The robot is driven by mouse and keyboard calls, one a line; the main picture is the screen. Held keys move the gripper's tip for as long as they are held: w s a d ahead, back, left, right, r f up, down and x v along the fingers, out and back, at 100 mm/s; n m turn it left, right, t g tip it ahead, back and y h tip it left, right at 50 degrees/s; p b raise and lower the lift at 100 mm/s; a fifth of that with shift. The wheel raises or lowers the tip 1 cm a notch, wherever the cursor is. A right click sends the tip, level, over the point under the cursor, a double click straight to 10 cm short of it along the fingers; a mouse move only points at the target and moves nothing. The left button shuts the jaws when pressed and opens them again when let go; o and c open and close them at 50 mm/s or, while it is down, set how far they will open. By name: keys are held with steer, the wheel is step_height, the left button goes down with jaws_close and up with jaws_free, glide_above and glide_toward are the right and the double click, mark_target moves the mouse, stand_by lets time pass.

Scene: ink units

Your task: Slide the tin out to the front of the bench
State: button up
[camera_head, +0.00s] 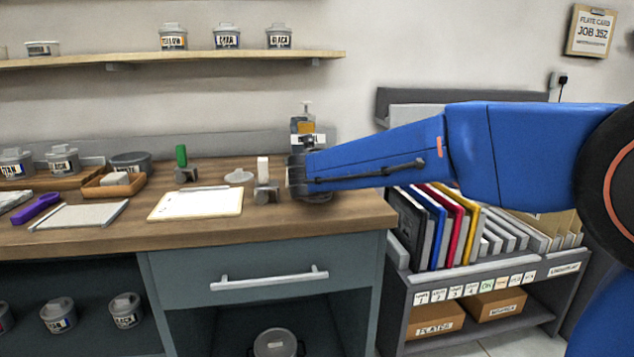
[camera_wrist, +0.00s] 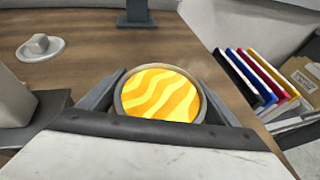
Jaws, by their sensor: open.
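The tin (camera_wrist: 160,96) is round and open-topped with a grey rim. Yellow and orange wavy ink shows inside it. In the wrist view it stands on the wooden bench (camera_wrist: 85,65) between the two fingers of my gripper (camera_wrist: 157,76), which is open around it. I cannot tell whether either finger touches it. In the head view my gripper (camera_head: 298,176) is low over the right end of the bench (camera_head: 120,225), and my arm hides most or all of the tin.
A bottle-like dispenser (camera_head: 303,125) stands behind my gripper. A grey lid (camera_head: 239,176) and a grey block with a white top (camera_head: 265,190) are to its left, then a white sheet (camera_head: 200,203). A rack of coloured folders (camera_head: 440,225) is beyond the bench's right edge.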

stand_by(0.3)
steer(key=d+v, duration=0.1)
steer(key=v, duration=1.6)
steer(key=shift+s+a, duration=0.2)
steer(key=shift+a, duration=0.25)
steer(key=s+d+f+m+g+h, duration=0.1)
steer(key=s+d+f+m+g, duration=0.15)
steer(key=d+f+m, duration=0.4)
steer(key=s+d+f+m+g, duration=0.1)
steer(key=s+d+m, duration=0.3)
steer(key=d, duration=0.6)
steer(key=s+d+f+m+g+h, duration=0.1)
steer(key=s+d+f+m+g, duration=0.15)
steer(key=d+m, duration=0.4)
steer(key=s+d+f+m+g+y, duration=0.1)
steer(key=s+d+f+m, duration=0.3)
steer(key=s+f+m, duration=0.3)
steer(key=s+d+f+m+g+y, duration=0.1)
steer(key=s+d+f+m, duration=0.3)
steer(key=s+f+m, duration=0.3)
steer(key=s+m, duration=0.4)
steer(key=s, duration=0.2)
steer(key=shift+s+d+g+y, duration=0.25)
steer(key=shift+d+g+y, duration=0.05)
steer(key=shift+y, duration=0.1)
